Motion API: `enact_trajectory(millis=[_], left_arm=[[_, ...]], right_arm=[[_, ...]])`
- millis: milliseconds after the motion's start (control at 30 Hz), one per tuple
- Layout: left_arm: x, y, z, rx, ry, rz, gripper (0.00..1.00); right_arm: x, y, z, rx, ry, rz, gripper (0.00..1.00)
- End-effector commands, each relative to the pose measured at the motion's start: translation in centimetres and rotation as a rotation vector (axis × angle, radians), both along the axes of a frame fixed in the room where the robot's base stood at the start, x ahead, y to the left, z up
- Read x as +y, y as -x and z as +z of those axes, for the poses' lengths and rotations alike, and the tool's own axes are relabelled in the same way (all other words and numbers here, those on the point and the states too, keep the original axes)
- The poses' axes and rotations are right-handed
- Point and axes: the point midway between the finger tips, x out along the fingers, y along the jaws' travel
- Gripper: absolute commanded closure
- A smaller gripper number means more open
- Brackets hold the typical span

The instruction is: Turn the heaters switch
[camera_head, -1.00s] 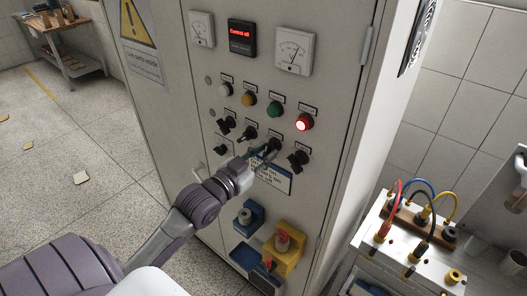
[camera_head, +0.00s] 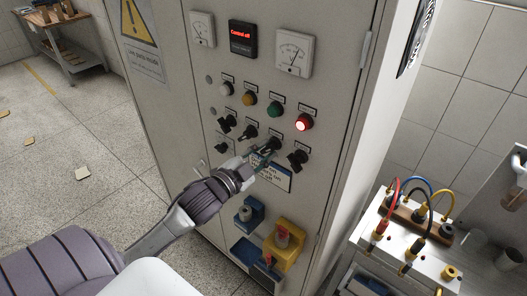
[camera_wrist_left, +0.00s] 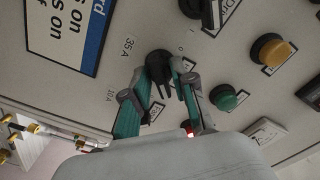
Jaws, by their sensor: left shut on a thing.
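A row of black rotary switches runs across the grey cabinet door. My left gripper (camera_head: 262,152) is at the third switch from the left (camera_head: 273,144). In the left wrist view, this black knob (camera_wrist_left: 158,66) sits between the two green-sided fingers of the gripper (camera_wrist_left: 160,84), which are shut on it. Labels "35 A" and "10 A" show beside the knob. The switch names are too small to read in the head view. The fingers partly hide the knob and the panel under it. My right gripper is in neither view.
Above the switches are several lamps, with a lit red one (camera_head: 304,122), a red "Control off" display (camera_head: 242,38) and two meters. A lettered plate (camera_head: 272,174) lies just below. Blue and yellow switch boxes (camera_head: 285,245) stick out lower down. A cabled unit (camera_head: 412,232) stands at right.

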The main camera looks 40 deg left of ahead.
Motion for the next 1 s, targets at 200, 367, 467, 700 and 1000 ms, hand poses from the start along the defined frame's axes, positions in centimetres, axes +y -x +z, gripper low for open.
enact_trajectory(millis=[200,367,467,700,1000], left_arm=[[0.0,0.0,0.0,-0.001,-0.008,-0.001,1.0],[0.0,0.0,0.0,-0.001,-0.007,-0.001,1.0],[0.0,0.0,0.0,-0.001,-0.007,-0.001,0.62],[0.0,0.0,0.0,0.0,-0.005,0.0,0.62],[0.2,3.0,-0.2,0.003,-0.004,-0.001,0.62]], right_arm=[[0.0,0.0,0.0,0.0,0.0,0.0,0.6],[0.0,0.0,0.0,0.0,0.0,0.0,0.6],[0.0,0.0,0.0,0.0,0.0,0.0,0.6],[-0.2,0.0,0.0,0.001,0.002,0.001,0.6],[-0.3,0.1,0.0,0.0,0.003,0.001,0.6]])
